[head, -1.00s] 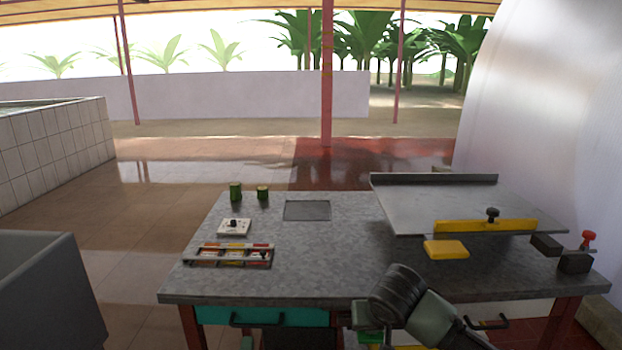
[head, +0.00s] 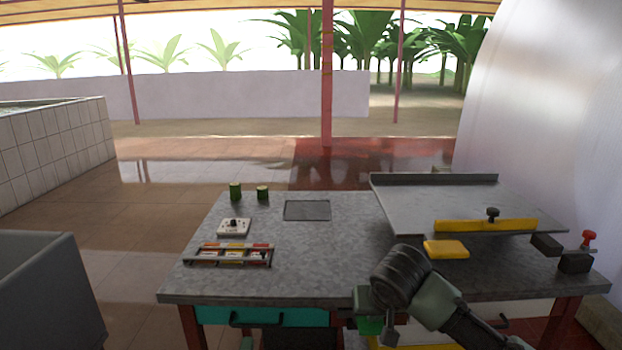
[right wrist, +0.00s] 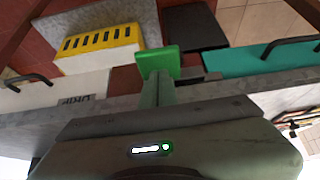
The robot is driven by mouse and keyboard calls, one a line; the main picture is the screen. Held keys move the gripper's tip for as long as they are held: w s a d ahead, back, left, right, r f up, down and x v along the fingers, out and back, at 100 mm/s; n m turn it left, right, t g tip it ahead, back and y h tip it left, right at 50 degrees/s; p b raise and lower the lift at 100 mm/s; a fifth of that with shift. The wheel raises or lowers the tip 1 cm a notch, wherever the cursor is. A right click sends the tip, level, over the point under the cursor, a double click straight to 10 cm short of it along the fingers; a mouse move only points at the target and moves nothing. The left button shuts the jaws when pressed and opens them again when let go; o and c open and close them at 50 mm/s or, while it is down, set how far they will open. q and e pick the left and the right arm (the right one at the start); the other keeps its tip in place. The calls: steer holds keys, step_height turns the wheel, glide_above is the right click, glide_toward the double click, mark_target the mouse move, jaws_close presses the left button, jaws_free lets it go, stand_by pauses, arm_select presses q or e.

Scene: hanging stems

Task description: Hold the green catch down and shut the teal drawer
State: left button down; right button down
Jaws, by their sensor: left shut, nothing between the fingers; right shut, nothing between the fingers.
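The teal drawer (head: 290,317) is under the table's front edge at the left, with a dark handle; how far out it stands I cannot tell. It also shows in the right wrist view (right wrist: 245,60). The green catch (head: 370,326) is right of the drawer. In the right wrist view the green catch (right wrist: 158,62) is a block directly at my right fingertips. My right gripper (right wrist: 158,88) is shut with nothing held; whether it touches or presses the catch I cannot tell. A small part of my left gripper (head: 247,343) shows below the drawer handle, shut and empty.
The grey table (head: 330,270) carries a slotted rack (head: 228,255), a white switch plate (head: 234,227), two green cylinders and a yellow block (head: 446,249). A metal plate with a yellow fence (head: 485,225) fills the right. A slotted yellow box (right wrist: 100,48) shows beside the catch.

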steer(key=shift+r, duration=2.65)
